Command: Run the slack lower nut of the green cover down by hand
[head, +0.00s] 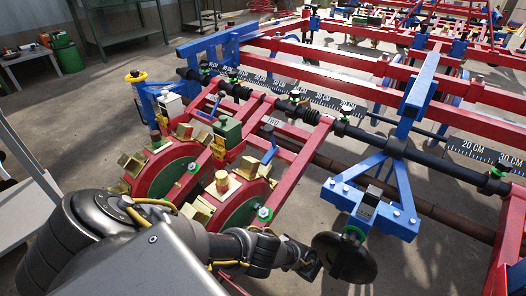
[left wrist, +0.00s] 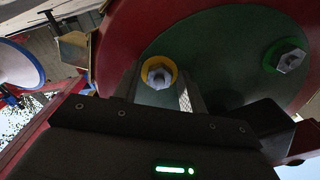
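The green cover is a round green disc in a red rim (head: 240,209); in the left wrist view its face (left wrist: 215,62) fills the upper part. The lower nut, a grey hex nut with a yellow ring (left wrist: 158,73), shows there. Another nut (left wrist: 288,58) with a green ring sits to its right; a green-ringed nut also shows in the head view (head: 264,212). My left gripper (left wrist: 160,80) has its fingers apart, one on each side of the yellow-ringed nut in the picture; contact cannot be told. In the head view my left arm hides its fingertips. My right gripper is not in view.
A second green-and-red wheel (head: 160,175) stands close behind. A black disc (head: 344,258) is right of my left wrist. Red frame bars (head: 330,60) and a blue bracket (head: 375,200) lie beyond. Bare floor shows at lower right.

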